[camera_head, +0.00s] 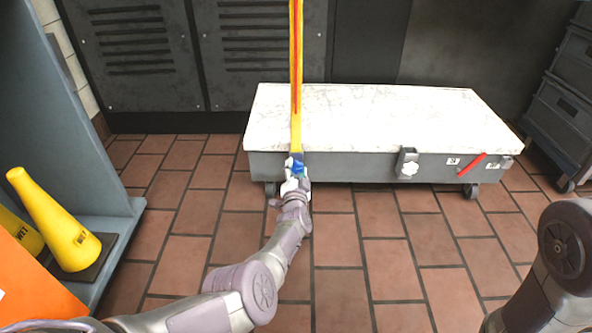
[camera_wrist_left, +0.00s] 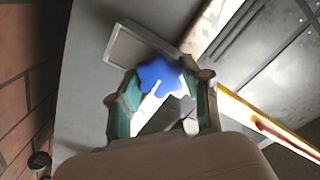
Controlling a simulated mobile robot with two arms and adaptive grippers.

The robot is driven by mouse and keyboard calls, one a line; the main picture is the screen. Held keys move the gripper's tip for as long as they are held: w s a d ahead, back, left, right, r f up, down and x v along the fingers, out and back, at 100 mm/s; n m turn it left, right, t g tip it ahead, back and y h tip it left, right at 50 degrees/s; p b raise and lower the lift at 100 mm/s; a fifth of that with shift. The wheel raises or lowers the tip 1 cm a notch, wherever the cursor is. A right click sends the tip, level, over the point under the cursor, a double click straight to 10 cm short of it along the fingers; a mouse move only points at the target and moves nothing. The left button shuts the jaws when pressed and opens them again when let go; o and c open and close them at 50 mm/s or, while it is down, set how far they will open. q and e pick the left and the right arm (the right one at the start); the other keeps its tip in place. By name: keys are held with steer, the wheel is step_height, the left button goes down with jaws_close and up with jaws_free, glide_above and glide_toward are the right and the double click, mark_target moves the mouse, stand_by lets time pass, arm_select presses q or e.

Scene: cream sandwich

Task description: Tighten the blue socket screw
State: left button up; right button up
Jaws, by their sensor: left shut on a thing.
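The blue socket screw (camera_head: 298,168) is a blue lobed knob at the front left of a low grey cart, at the lower end of a yellow upright. In the left wrist view the blue knob (camera_wrist_left: 163,76) sits between the green-padded fingers of my left gripper (camera_wrist_left: 160,100). My left gripper also shows in the head view (camera_head: 294,184), right at the knob and shut on it. The fingers and wrist hide part of the knob's lower side. My right gripper is not in view; only part of my right arm shows at the lower right.
The cart (camera_head: 380,118) has a white top and wheels. A clamp with a white knob (camera_head: 409,169) and a red lever (camera_head: 472,164) are on its front. A yellow cone (camera_head: 55,220) stands on a shelf at left. Dark crates (camera_head: 565,105) stand at right. The tiled floor in front is clear.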

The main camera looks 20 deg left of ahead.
arm_select(q)
steer(key=shift+m, duration=0.4)
steer(key=o, duration=1.2)
